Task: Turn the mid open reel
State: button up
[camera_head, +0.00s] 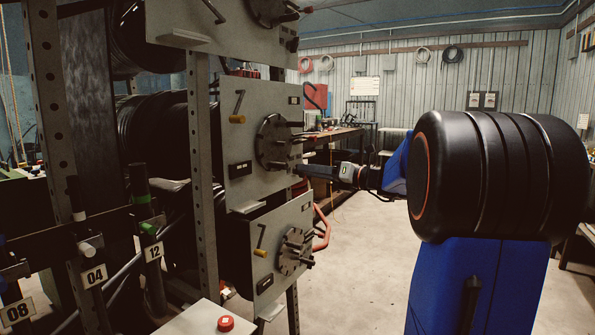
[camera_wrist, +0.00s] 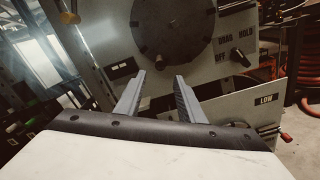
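The middle reel panel (camera_head: 262,110) is a grey upright plate in the head view, with a round dark hub disc (camera_head: 272,142) bearing short pegs, and a yellow knob (camera_head: 237,119) on its left. Dark coiled hose (camera_head: 158,135) shows behind it. The wrist view shows the disc (camera_wrist: 173,28) close ahead, with a small knob (camera_wrist: 240,57) by the words DRAG, HOLD and OFF. In the head view, my arm reaches in from the right to the panel's lower right edge.
A lower panel (camera_head: 280,240) marked LOW in the wrist view (camera_wrist: 240,112) sits under the middle one, and another panel (camera_head: 225,35) above. Red hose (camera_head: 322,228) hangs at the lower right. A red button (camera_head: 226,323) stands in front. Floor (camera_head: 365,270) to the right is clear.

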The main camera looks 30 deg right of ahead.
jog(key=shift+v, duration=2.45)
jog(key=s+a+f+n+g+h, duration=0.1)
jog(key=s+a+f+n+g, duration=0.3)
jog(key=s+a+f+n, duration=0.5)
jog(key=s+a+f+n+g, duration=0.4)
jog(key=a+f+n+g, duration=0.15)
jog(key=a, duration=0.75)
jog(key=s+f+n+h, duration=0.4)
jog(key=s+f+n, duration=0.2)
jog(key=s+n, duration=0.4)
jog(key=s+f+n+g+h, duration=0.1)
jog(key=s+f+n+h, duration=0.3)
jog(key=s+f+n, duration=0.3)
jog(key=shift+s+d+f+n, duration=0.25)
jog(key=shift+s+d+n, duration=0.15)
jog(key=shift+s+n, duration=1.3)
jog(key=shift+w+n, duration=0.25)
